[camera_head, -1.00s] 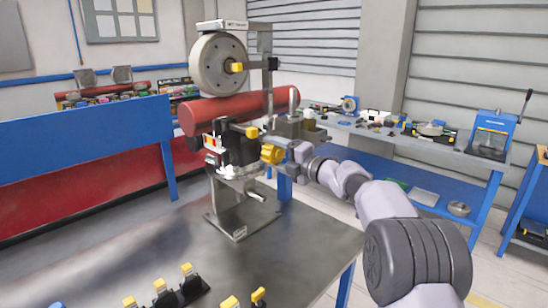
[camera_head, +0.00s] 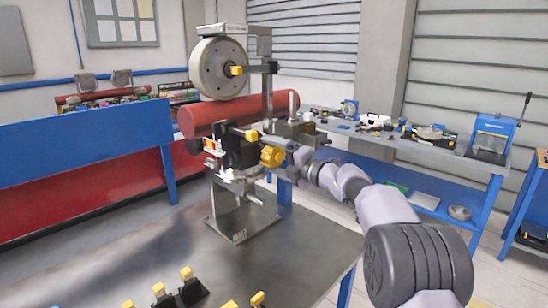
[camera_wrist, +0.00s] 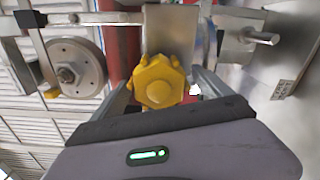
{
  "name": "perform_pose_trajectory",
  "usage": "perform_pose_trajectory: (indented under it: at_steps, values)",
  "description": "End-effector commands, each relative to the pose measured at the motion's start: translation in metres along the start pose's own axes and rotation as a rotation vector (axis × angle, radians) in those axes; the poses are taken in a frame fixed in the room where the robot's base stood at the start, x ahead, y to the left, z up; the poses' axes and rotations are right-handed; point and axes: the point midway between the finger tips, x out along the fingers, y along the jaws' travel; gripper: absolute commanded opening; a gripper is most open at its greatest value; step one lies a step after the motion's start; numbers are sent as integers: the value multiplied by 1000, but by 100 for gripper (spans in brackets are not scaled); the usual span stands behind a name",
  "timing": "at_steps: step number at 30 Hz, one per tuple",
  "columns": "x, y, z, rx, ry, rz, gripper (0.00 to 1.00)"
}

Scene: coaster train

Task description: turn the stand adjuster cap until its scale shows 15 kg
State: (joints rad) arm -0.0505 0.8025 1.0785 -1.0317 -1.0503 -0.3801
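The stand adjuster cap, a yellow lobed knob (camera_head: 272,156) with a hexagonal middle, is on the right side of the metal stand. It also shows in the wrist view (camera_wrist: 158,82). My gripper (camera_head: 298,157) is at the cap from the right. In the wrist view my gripper's grey fingers (camera_wrist: 162,88) lie on either side of the cap, close to its edges. I cannot tell whether they touch it. The scale and its reading are not legible in either view.
The stand carries a grey wheel (camera_head: 218,69), a red cylinder (camera_head: 238,112) and a second yellow knob (camera_head: 251,135). It stands on a dark metal table (camera_head: 285,255) with several yellow-topped parts at the front. A blue panel (camera_head: 85,142) and a tool bench (camera_head: 400,138) are behind.

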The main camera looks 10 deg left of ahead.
Motion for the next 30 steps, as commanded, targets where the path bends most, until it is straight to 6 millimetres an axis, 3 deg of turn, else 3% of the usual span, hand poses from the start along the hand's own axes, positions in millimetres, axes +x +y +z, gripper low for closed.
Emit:
perform_pose_trajectory:
  at_steps: [5, 8, 21, 25, 30]
  values:
    - [-1, 0, 0, 0, -1, 0, 88]
    - [-12, 1, 1, 1, -1, -1, 88]
    - [-141, 2, 2, 1, -4, -1, 88]
    - [-164, 2, 1, 0, -3, 0, 88]
    - [-175, 0, 0, 1, -1, 0, 88]
